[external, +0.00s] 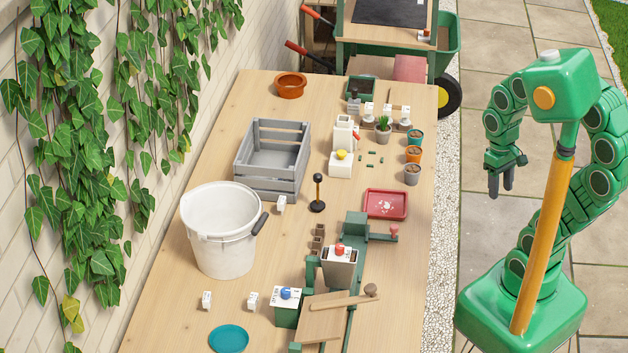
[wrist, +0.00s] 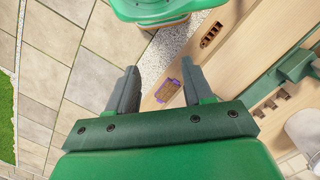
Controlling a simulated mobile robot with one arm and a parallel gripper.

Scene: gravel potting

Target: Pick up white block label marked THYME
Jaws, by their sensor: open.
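Small white blocks with dark markings stand on the wooden table in the external view. One white block (external: 281,204) is beside the grey crate, another (external: 207,299) is at the near left, and a third (external: 253,300) is just right of it. Their lettering is too small to read, so I cannot tell which is marked THYME. My gripper (external: 501,184) hangs over the paving to the right of the table, well away from these blocks. In the wrist view my gripper (wrist: 160,90) is open, with nothing between its fingers.
A white bucket (external: 221,245) and a grey slatted crate (external: 290,180) occupy the table's left side. A red tray (external: 386,204), small pots and a green fixture with a hopper (external: 339,270) stand to the right. A teal saucer (external: 229,338) lies at the near edge.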

